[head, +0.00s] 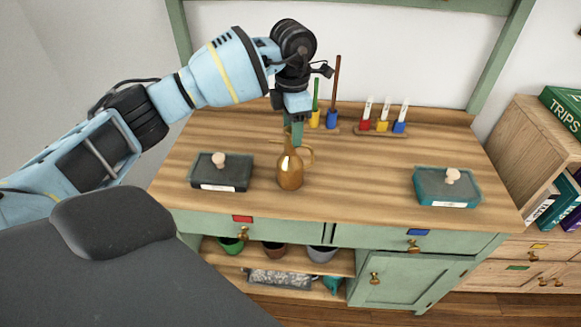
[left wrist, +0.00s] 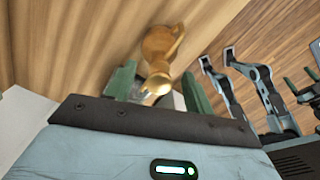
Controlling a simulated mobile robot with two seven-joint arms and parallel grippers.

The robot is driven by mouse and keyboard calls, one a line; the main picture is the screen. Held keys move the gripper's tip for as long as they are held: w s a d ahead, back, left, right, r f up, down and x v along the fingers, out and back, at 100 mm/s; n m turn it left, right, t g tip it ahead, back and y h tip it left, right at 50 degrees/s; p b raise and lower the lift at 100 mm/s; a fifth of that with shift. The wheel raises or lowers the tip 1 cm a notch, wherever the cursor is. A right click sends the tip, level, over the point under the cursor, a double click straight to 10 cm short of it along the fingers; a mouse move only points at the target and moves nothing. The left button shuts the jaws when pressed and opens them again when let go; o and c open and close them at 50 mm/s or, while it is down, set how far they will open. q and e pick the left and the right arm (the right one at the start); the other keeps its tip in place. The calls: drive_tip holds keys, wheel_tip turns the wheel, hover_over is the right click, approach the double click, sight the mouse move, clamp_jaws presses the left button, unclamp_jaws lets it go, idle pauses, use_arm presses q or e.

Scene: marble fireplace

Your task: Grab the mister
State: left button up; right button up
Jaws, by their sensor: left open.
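The mister (head: 290,171) is a brass bottle with a narrow neck and a side handle, standing upright on the wooden tabletop (head: 330,198) left of centre. My left gripper (head: 296,134) points down at its top from above. In the left wrist view the mister (left wrist: 161,48) lies between the two green fingers of the left gripper (left wrist: 158,76). The fingers are open, with the neck and top between them. I cannot tell whether either finger touches it.
A dark lidded box (head: 221,176) stands left of the mister, and a teal lidded box (head: 447,190) at the right. Behind are a rack of test tubes (head: 383,117) and upright tools in coloured bases (head: 332,112). The tabletop between mister and teal box is clear.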

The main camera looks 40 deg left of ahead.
sight(292, 162)
use_arm(q)
drive_tip(key=shift+s+f, duration=0.1)
drive_tip(key=shift+f, duration=2.45)
clamp_jaws()
